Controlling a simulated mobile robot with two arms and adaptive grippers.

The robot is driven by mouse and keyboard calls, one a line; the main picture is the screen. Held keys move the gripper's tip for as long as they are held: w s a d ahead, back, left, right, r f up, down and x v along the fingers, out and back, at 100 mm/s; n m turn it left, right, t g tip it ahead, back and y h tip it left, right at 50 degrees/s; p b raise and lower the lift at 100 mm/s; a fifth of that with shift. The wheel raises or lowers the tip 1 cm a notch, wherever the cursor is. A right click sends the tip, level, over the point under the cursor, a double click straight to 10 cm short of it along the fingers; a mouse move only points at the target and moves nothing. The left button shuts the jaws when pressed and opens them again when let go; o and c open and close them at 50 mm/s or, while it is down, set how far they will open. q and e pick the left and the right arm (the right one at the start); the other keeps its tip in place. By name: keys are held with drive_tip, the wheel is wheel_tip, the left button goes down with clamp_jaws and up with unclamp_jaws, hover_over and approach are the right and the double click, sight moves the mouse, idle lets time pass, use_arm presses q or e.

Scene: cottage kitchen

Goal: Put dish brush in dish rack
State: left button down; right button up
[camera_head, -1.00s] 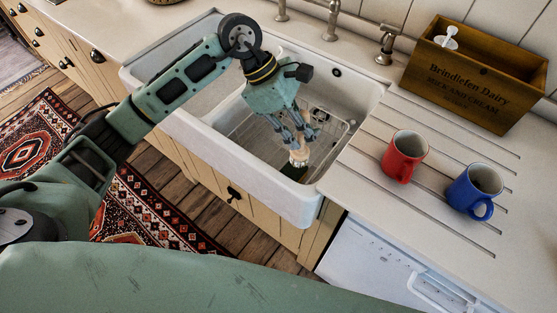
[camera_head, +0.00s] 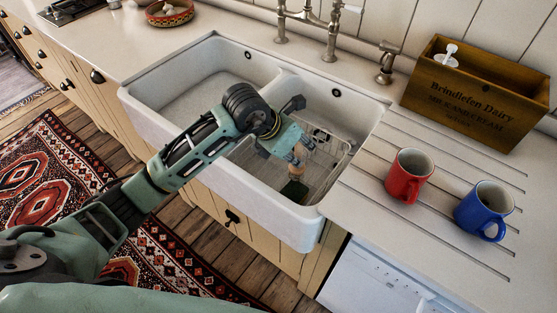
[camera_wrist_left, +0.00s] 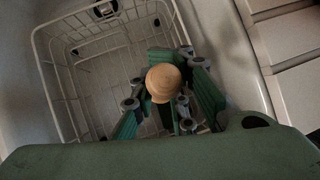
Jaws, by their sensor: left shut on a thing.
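The dish brush (camera_head: 297,171) has a pale wooden part held between the fingers of my left gripper (camera_head: 296,158). In the left wrist view the rounded wooden end of the brush (camera_wrist_left: 163,82) shows between the two green fingers of the left gripper (camera_wrist_left: 165,105). The white wire dish rack (camera_head: 342,160) stands in the right basin of the sink. The brush is over or inside the rack; I cannot tell whether it touches the rack floor. In the left wrist view the rack (camera_wrist_left: 60,85) surrounds the gripper on the far and left sides. My right gripper is out of view.
The white double sink (camera_head: 270,215) has high walls and a divider; its left basin is empty. A red mug (camera_head: 408,177) and a blue mug (camera_head: 482,211) stand on the drainer. A wooden crate (camera_head: 475,95) and taps (camera_head: 331,35) are behind.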

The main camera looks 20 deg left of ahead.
use_arm(q)
drive_tip(key=w+a+f+p, duration=0.2)
drive_tip(key=a+f, duration=0.4)
drive_tip(key=f, duration=0.1)
drive_tip(key=shift+f, duration=0.35)
drive_tip(key=shift+f, duration=0.2)
drive_tip(key=c, duration=1.6)
unclamp_jaws()
drive_tip(key=shift+r, duration=0.1)
